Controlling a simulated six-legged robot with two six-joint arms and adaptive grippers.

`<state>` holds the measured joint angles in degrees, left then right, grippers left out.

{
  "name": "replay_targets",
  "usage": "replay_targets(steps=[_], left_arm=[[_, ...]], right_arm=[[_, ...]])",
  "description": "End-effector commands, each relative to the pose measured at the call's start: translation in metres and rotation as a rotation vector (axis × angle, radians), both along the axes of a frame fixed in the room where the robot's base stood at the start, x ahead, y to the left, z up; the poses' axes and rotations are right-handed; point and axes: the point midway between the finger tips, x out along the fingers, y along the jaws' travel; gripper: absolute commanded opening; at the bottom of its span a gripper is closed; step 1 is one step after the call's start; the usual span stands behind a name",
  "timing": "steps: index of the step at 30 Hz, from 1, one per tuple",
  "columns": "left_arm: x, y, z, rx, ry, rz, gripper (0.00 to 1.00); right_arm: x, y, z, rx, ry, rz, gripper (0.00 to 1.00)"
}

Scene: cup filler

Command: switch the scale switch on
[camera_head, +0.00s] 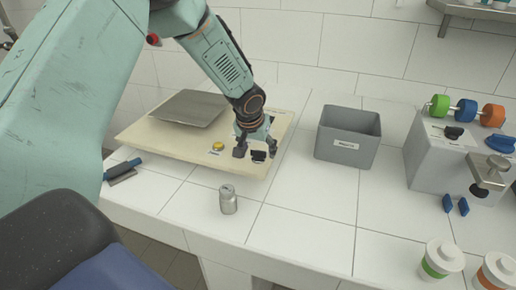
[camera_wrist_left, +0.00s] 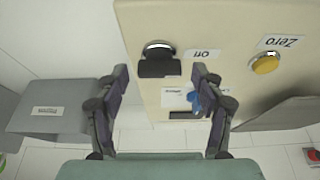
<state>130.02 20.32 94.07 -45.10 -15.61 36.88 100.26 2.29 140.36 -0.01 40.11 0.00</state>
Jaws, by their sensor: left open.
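The scale (camera_head: 150,133) is a cream slab with a metal plate (camera_head: 190,108) on top. Its black switch (camera_head: 258,156) sits near the front right corner; in the left wrist view the switch (camera_wrist_left: 160,64) is beside an upside-down "Off" label (camera_wrist_left: 205,54). A yellow button (camera_head: 217,147), labelled "Zero" in the left wrist view, is left of the switch in the head view. My left gripper (camera_head: 256,149) is open and empty above the switch; in the left wrist view the switch shows between its fingertips (camera_wrist_left: 161,70). Contact cannot be told. My right gripper is out of view.
A grey bin (camera_head: 347,150) stands right of the scale. A grey machine (camera_head: 445,165) with coloured knobs is farther right, with lidded cups (camera_head: 440,262) in front. A metal canister (camera_head: 228,200) stands before the scale. A blue-handled tool (camera_head: 122,170) lies at left.

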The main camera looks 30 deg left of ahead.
Motion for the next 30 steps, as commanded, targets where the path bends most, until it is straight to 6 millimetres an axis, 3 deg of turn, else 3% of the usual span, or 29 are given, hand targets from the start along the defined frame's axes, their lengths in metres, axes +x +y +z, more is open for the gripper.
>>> replay_targets(steps=[5,24,30], left_arm=[[0.0012,0.0001,0.0000,0.000,0.000,0.000,0.68],[0.0006,0.0000,0.0002,0.000,0.002,0.000,0.14],[0.0003,0.0002,0.0006,0.001,0.003,-0.006,0.14]], right_arm=[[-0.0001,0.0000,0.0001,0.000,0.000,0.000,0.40],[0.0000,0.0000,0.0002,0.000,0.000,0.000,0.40],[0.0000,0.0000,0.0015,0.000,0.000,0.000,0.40]])
